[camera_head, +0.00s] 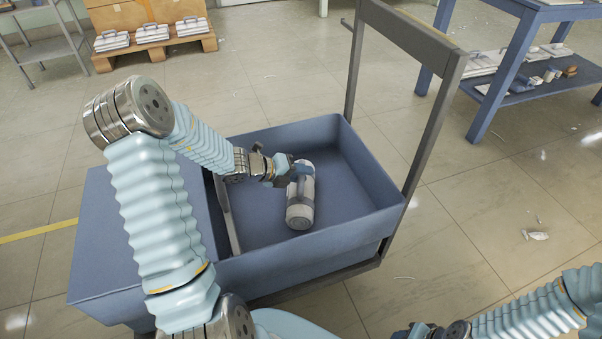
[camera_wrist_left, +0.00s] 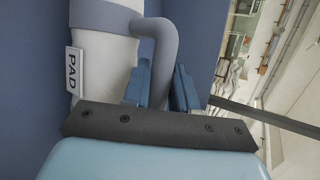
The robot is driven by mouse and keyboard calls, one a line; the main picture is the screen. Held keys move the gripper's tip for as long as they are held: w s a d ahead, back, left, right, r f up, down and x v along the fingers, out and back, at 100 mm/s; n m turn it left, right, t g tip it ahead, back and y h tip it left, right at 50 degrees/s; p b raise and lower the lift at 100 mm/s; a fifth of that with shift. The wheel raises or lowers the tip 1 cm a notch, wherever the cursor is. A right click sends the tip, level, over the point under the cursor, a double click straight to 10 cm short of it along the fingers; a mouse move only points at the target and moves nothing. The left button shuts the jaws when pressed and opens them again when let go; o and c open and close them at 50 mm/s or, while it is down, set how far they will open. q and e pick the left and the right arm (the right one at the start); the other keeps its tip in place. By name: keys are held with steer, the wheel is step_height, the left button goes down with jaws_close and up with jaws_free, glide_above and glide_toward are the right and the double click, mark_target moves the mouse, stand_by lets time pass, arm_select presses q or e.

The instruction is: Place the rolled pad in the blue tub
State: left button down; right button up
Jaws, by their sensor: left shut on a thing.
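The rolled pad (camera_head: 300,203) is a white roll with a grey-blue strap and handle. It shows within the outline of the blue tub (camera_head: 345,243); I cannot tell whether it touches the tub floor. My left gripper (camera_head: 292,172) is shut on its handle at the upper end. In the left wrist view the pad (camera_wrist_left: 103,60) carries a "PAD" label, and the handle runs down between the blue fingers of my left gripper (camera_wrist_left: 160,88). My right gripper (camera_head: 418,331) is only partly in view at the bottom edge, its jaws unclear.
The tub sits on a cart with a tall grey handle frame (camera_head: 437,115). A closed-looking blue box (camera_head: 140,240) stands at its left. A blue shelf table (camera_head: 508,75) is at the back right, a pallet (camera_head: 150,47) at the back left. Floor at right is mostly clear.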

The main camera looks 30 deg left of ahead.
arm_select(q)
steer(key=c, duration=0.9)
jaws_free()
steer(key=shift+r, duration=0.15)
steer(key=p+v, duration=0.2)
steer(key=v, duration=1)
